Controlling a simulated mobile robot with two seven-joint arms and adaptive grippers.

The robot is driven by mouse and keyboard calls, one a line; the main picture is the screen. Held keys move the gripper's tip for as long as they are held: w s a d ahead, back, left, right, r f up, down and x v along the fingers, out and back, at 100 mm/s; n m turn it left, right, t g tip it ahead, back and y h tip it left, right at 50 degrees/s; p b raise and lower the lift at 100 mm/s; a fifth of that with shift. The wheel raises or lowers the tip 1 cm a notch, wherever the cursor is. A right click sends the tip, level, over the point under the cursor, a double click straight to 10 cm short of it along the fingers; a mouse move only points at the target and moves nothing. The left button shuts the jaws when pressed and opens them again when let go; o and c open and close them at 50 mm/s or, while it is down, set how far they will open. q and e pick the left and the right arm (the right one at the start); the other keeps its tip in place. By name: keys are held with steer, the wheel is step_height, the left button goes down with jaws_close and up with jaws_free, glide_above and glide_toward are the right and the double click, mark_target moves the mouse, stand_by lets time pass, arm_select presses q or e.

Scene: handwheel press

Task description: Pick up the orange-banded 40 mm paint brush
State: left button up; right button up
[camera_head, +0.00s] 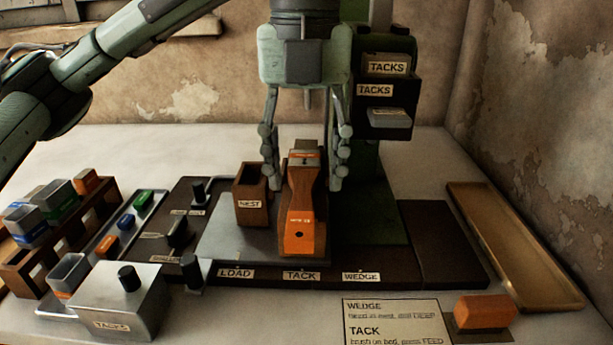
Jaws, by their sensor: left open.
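The orange-banded paint brush (299,205) stands on the metal plate of the press, with its brown and orange handle toward me and its orange label near the far end. A dark hole shows near the handle's orange tip. My left gripper (305,185) points down over the brush's far end, one finger to each side of it. The fingers are spread and apart from each other. I cannot tell whether either finger touches the brush. My right gripper is not in view.
A brown NEST block (251,196) stands close left of the brush. Signs read LOAD, TACK and WEDGE along the base's front. A rack (60,240) stands left, a TACKS box (115,300) front left, an orange block (486,311) front right, a tan tray (515,245) right.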

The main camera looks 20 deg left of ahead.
mark_target(302, 201)
arm_select(q)
steer(key=f, duration=0.3)
steer(key=shift+a+f, duration=0.3)
steer(key=shift+f, duration=0.05)
steer(key=shift+w, duration=0.1)
jaws_close()
